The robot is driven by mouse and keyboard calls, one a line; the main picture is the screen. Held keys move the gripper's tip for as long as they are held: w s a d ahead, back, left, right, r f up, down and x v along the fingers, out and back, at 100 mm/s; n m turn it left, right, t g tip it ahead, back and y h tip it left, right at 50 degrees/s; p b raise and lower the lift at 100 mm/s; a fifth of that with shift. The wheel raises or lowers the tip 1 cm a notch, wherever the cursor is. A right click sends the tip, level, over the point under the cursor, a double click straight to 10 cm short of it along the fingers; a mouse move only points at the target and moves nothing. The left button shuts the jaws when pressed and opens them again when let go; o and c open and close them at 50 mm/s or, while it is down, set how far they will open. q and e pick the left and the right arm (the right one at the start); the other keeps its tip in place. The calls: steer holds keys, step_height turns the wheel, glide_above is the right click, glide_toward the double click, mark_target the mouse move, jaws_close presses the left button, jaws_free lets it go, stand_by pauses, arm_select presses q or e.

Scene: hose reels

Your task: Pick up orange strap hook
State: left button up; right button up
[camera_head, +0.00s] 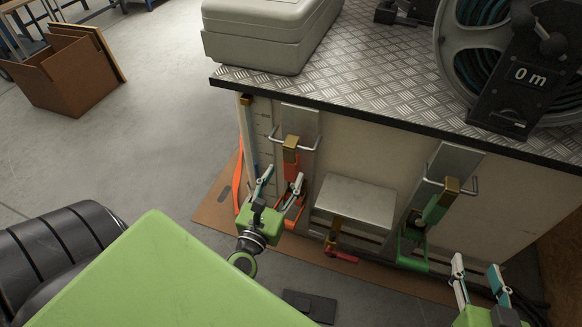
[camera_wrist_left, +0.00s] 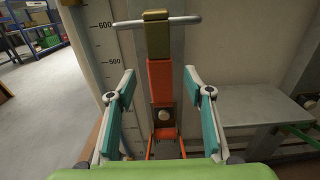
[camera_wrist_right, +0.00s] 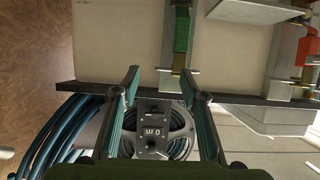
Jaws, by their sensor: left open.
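The orange strap hook (camera_head: 293,164) hangs on a metal bar at the left of the cabinet front, its brass-coloured top (camera_head: 290,143) over the bar. In the left wrist view the orange strap (camera_wrist_left: 161,80) runs down the middle, below the brass top (camera_wrist_left: 156,35). My left gripper (camera_head: 280,178) is open at the strap, with one finger on each side; I cannot tell whether either touches it. In the left wrist view its fingers (camera_wrist_left: 158,74) stand clearly apart. My right gripper (camera_head: 475,264) is open and empty at the lower right; its fingers (camera_wrist_right: 160,72) also show apart in the right wrist view.
A green strap (camera_head: 436,208) hangs on another bar to the right. A grey ledge (camera_head: 355,203) juts out between the two straps. A hose reel (camera_head: 470,60) and a pale case (camera_head: 262,32) stand on the checker-plate top. A cardboard box (camera_head: 65,75) is on the floor.

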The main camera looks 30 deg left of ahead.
mark_target(289, 166)
arm_select(q)
steer(key=shift+x, duration=3.1)
steer(key=shift+r, duration=0.15)
jaws_close()
